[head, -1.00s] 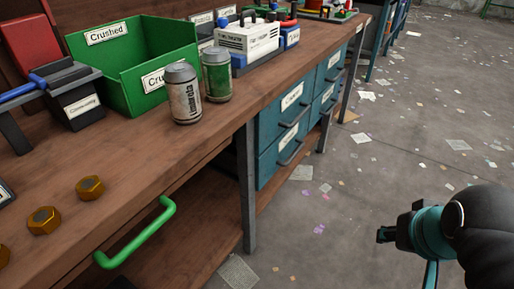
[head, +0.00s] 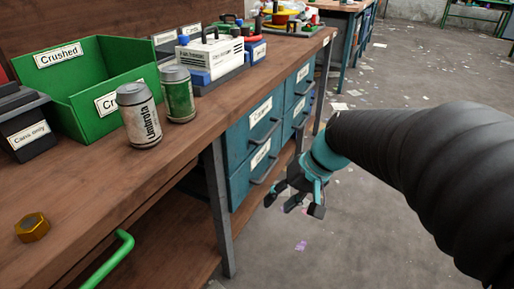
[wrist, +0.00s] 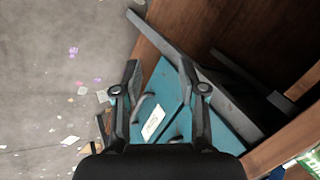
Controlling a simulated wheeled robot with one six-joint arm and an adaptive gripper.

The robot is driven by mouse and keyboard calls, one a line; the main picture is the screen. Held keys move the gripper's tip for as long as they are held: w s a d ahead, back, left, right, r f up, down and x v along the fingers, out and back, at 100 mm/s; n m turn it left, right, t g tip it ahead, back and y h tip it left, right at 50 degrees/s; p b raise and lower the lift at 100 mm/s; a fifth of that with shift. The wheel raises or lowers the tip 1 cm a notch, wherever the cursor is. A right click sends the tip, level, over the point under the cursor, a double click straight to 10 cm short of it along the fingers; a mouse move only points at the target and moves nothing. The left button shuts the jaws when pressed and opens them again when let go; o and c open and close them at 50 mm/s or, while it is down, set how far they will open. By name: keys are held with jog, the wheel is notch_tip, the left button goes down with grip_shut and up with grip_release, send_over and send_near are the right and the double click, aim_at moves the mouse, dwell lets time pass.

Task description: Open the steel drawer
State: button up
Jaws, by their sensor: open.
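A block of teal drawers (head: 238,140) with white labels and grey bar handles hangs under the wooden bench. The label words are too small to read, so I cannot tell which one is the steel drawer. All the drawers look shut. My gripper (head: 294,207) is open and empty, in front of the lower drawers and apart from them in the head view. In the wrist view a labelled teal drawer front (wrist: 172,90) and its handles lie between and beyond my open fingers (wrist: 160,75); the fingers hide parts of it.
On the bench (head: 190,150) stand a green Crushed bin (head: 80,90), a white can (head: 138,115), a green can (head: 178,95) and a brass nut (head: 32,227). A grey bench leg (head: 221,205) stands left of the drawers. The floor (head: 350,250) in front is clear except for paper scraps.

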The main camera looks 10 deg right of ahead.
jog(key=w+d+f+m+t+y+b, duration=0.1)
jog(key=w+d+f+y, duration=0.15)
jog(key=w, duration=0.35)
jog(key=w+d+f+m+y+b, duration=0.1)
jog(key=w+f+y, duration=0.25)
jog(key=w, duration=0.25)
jog(key=m+t+y+b, duration=0.1)
jog(key=m+t, duration=0.3)
jog(key=t, duration=0.2)
send_near(269, 170)
jog(key=x, duration=1)
jog(key=shift+w+d+f, duration=0.1)
jog(key=shift+w+f, duration=0.3)
jog(key=shift+f, duration=0.05)
